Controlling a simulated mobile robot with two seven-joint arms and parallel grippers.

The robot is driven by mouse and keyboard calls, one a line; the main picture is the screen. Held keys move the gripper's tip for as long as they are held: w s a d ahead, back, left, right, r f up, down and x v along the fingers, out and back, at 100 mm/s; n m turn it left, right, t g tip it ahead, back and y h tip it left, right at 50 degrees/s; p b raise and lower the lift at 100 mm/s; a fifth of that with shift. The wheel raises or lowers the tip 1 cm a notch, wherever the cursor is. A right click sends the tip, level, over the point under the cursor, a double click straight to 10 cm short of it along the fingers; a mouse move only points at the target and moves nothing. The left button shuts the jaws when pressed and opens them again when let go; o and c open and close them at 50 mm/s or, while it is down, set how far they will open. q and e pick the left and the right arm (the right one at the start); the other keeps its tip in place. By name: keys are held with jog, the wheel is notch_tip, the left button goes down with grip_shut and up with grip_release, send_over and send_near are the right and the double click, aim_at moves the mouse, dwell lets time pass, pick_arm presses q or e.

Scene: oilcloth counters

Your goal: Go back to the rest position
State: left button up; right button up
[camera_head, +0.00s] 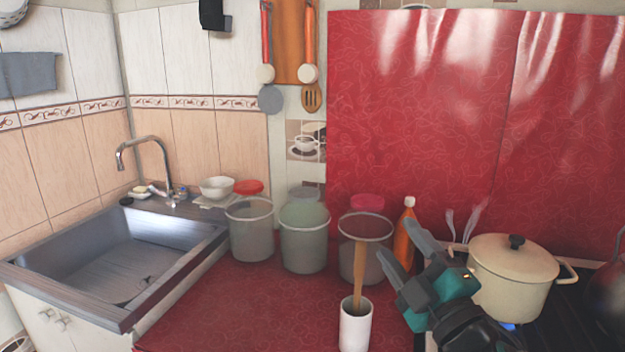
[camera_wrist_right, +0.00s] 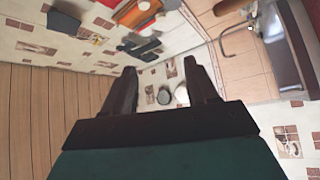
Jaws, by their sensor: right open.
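My right gripper (camera_head: 400,250) is in the head view at the right, raised over the counter in front of the stove. Its two dark fingers are apart with nothing between them. In the right wrist view the same gripper (camera_wrist_right: 160,82) shows its fingers spread, with tiled wall behind. A white cup (camera_head: 355,328) with a wooden utensil (camera_head: 359,270) standing in it is on the red counter, to the left of the gripper. My left gripper is not in view.
Several grey canisters (camera_head: 305,240) line the back of the red counter (camera_head: 235,305). An orange bottle (camera_head: 404,230) stands behind the gripper. A cream pot (camera_head: 510,275) sits on the stove at right. A sink (camera_head: 120,265) is at left. The counter's left front is clear.

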jog(key=s+d+f+m+g+h, duration=0.4)
jog(key=s+f+m, duration=0.15)
jog(key=f, duration=0.35)
jog(key=s+d+f+m+g+h, duration=0.35)
jog(key=f+m, duration=0.25)
jog(key=f, duration=0.3)
jog(key=s+f+m+g, duration=0.2)
jog(key=s+f+g, duration=0.25)
jog(key=s, duration=0.45)
jog(key=s+f+m+g, duration=0.2)
jog(key=s+f+g, duration=0.25)
jog(key=s, duration=0.45)
jog(key=w+a+f+t+y, duration=0.2)
jog(key=w+a+f+t, duration=0.1)
jog(key=w+f+t, duration=0.4)
jog(key=shift+f+n, duration=0.35)
jog(key=shift+f, duration=0.55)
jog(key=shift+w+a, duration=0.1)
